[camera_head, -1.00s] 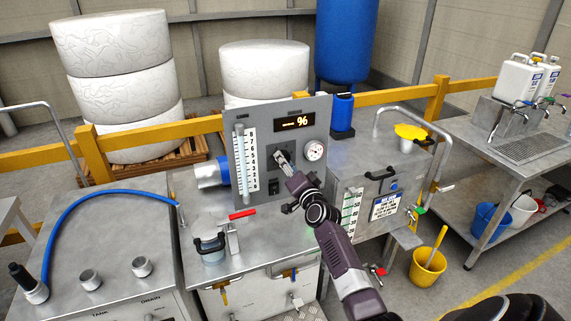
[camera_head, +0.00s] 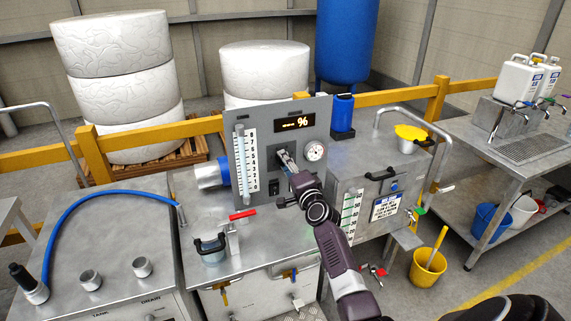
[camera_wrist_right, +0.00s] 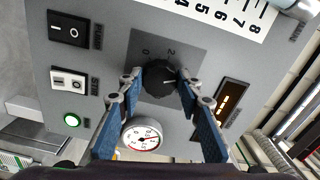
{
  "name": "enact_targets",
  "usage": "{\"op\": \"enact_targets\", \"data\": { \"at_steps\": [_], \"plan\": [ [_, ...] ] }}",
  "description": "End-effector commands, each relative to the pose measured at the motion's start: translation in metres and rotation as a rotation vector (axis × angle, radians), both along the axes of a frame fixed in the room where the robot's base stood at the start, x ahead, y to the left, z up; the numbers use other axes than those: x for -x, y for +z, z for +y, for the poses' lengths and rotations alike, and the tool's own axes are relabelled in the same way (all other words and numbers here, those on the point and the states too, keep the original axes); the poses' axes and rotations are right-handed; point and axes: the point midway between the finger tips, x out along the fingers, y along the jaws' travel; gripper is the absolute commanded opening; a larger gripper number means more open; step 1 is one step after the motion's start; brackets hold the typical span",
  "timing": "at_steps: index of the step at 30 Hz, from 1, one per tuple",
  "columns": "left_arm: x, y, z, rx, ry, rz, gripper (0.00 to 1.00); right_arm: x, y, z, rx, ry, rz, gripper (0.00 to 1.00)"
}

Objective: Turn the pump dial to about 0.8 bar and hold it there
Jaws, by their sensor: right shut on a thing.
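The pump dial is a black round knob (camera_wrist_right: 160,77) on a grey panel (camera_head: 238,112), with a scale marked 0 and 2 around it. My right gripper (camera_wrist_right: 159,86) has its two blue-padded fingers on either side of the knob and is shut on it. In the head view the right gripper (camera_head: 285,160) covers the dial. A round white pressure gauge (camera_head: 316,151) sits right of the dial; it also shows in the wrist view (camera_wrist_right: 141,136), its reading too small to tell. My left gripper is not in view.
A white level scale (camera_head: 251,160) stands left on the panel. A black switch (camera_wrist_right: 69,29) and a green light (camera_wrist_right: 72,116) are near the dial. A red-handled valve (camera_head: 243,214) and lidded pot (camera_head: 210,246) stand on the bench below.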

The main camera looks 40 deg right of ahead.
Motion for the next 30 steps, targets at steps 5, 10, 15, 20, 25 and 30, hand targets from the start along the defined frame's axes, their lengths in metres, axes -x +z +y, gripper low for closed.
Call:
{"op": "enact_targets", "data": {
  "at_steps": [5, 10, 15, 20, 25, 30],
  "plan": [
    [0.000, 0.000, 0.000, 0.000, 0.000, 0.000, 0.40, 0.000, -0.001, 0.000, 0.000, 0.001, 0.002, 0.09],
    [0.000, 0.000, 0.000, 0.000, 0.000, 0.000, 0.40, 0.000, -0.001, 0.000, 0.000, 0.001, 0.002, 0.42],
    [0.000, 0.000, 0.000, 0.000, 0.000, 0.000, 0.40, 0.000, -0.001, 0.000, 0.001, 0.001, 0.001, 0.51],
    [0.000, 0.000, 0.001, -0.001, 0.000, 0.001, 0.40, 0.000, 0.000, 0.000, 0.002, 0.000, 0.001, 0.51],
    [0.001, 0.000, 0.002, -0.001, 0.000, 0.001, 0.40, 0.006, -0.001, 0.002, 0.001, 0.001, 0.000, 0.51],
    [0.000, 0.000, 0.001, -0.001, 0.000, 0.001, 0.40, 0.027, -0.001, 0.007, 0.000, 0.000, 0.000, 0.51]
  ]
}}
